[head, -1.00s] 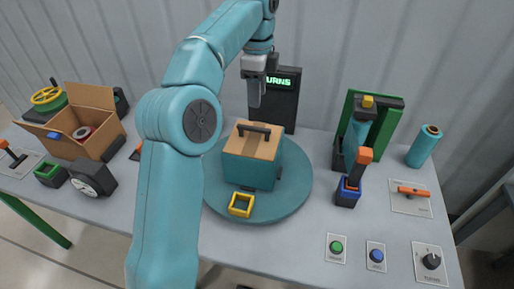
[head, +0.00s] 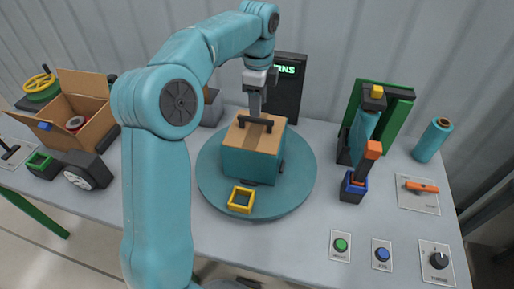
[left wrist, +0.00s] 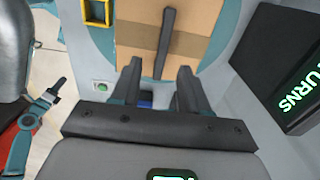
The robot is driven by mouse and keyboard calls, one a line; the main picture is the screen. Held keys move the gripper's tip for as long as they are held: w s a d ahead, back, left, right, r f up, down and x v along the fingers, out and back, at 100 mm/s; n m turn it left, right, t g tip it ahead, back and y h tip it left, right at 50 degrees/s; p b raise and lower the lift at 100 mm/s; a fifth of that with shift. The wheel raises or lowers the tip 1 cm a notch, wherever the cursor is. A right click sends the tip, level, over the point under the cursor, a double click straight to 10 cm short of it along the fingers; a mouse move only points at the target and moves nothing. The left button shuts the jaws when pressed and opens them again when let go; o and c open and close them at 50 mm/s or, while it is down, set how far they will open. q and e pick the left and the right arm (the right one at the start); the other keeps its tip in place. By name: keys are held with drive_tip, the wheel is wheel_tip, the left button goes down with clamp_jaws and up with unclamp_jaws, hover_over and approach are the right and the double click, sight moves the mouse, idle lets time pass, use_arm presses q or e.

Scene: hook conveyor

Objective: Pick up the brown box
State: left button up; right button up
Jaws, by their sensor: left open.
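A box with a brown cardboard top and teal sides (head: 249,163) stands on a round teal turntable (head: 212,187). A black bar handle (head: 255,122) runs across its top. My left gripper (head: 255,112) is open above the handle, pointing down. In the left wrist view, the brown top (left wrist: 196,22) lies beyond the open fingers (left wrist: 158,76), and the near end of the handle (left wrist: 165,42) appears between the tips. I cannot tell whether they touch it. An open brown cardboard box (head: 92,133) stands at the far left. My right gripper is not in view.
A dark display (head: 289,95) stands close behind the turntable. A yellow square frame (head: 241,199) sits at its front edge. A green-framed fixture (head: 398,125), an orange-topped tool (head: 360,170) and a teal roll (head: 432,140) stand at right. Buttons line the front right.

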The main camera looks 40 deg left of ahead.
sight(256, 122)
use_arm(q)
drive_tip(key=shift+f, duration=0.75)
drive_tip(key=shift+s+a+f, duration=0.3)
drive_tip(key=shift+f, duration=0.2)
drive_tip(key=f, duration=0.3)
drive_tip(key=f+p, duration=0.1)
drive_tip(key=shift+w+f, duration=0.35)
drive_tip(key=shift+f, duration=0.05)
drive_tip(key=shift+s+a+f, duration=0.15)
drive_tip(key=shift+s, duration=0.1)
drive_tip(key=shift+w, duration=0.2)
clamp_jaws()
drive_tip(key=shift+s, duration=0.1)
